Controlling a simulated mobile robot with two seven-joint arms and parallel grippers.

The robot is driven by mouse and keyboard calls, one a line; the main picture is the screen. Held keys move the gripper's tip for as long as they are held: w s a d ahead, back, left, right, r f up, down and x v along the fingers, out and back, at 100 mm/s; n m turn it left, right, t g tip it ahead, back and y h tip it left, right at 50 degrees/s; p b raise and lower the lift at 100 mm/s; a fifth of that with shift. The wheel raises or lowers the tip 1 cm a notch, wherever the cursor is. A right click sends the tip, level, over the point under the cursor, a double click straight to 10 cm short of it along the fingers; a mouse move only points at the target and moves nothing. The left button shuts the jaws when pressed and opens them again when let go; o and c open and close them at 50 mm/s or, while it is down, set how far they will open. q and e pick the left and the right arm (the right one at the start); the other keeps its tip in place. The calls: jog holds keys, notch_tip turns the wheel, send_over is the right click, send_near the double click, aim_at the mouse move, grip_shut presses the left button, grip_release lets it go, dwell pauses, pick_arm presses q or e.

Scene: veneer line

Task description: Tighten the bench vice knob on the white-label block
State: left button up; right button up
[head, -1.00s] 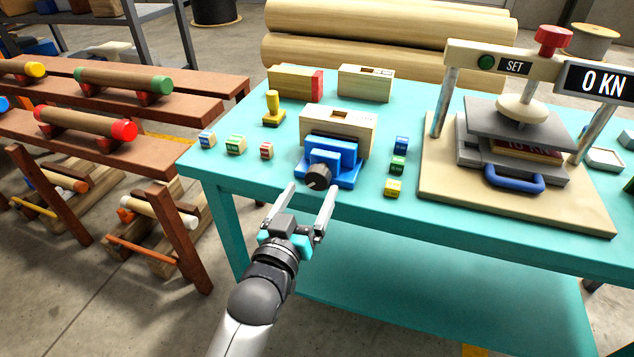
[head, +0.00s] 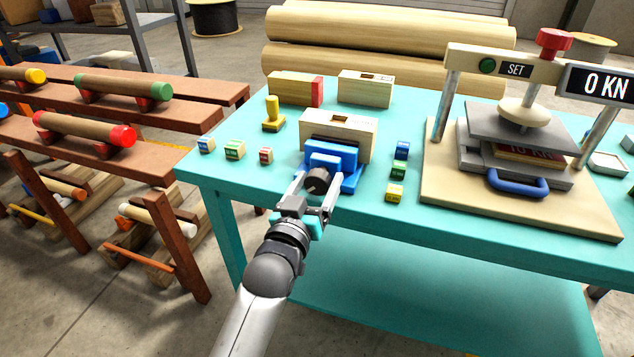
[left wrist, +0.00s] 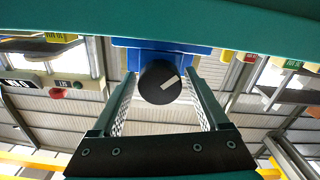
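The blue bench vice (head: 335,160) stands near the front edge of the teal table, with a pale wooden block (head: 338,128) right behind its jaw. I cannot read a label on the block. The black vice knob (head: 317,181) faces the front; in the left wrist view the knob (left wrist: 158,88) shows a white pointer line slanting to the upper right. My left gripper (head: 316,188) is at the knob. Its fingers (left wrist: 162,92) stand on both sides of the knob, with a gap visible at each side. My right gripper is not in view.
Small coloured cubes lie left (head: 235,150) and right (head: 397,169) of the vice. A yellow stamp (head: 273,115) and two more blocks (head: 290,88) (head: 365,89) stand behind. A press (head: 520,130) reading 0 KN fills the right side. Wooden racks (head: 110,140) stand left.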

pick_arm(q)
jog(key=c, duration=1.1)
jog(key=shift+c, duration=0.2)
jog(key=m+p, duration=0.2)
jog(key=p, duration=0.1)
jog(key=shift+r+m, duration=0.1)
jog(key=shift+m, duration=0.3)
jog(key=m+p, duration=0.2)
jog(key=m, duration=0.1)
jog(key=shift+m+p, duration=0.45)
jog(key=shift+m, duration=0.25)
jog(key=shift+m+p, duration=0.3)
jog(key=shift+m, duration=0.4)
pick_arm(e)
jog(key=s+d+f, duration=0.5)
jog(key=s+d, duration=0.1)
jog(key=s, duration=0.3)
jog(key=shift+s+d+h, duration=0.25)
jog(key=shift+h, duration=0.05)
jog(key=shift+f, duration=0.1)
pick_arm(q)
jog(key=o, duration=1.4)
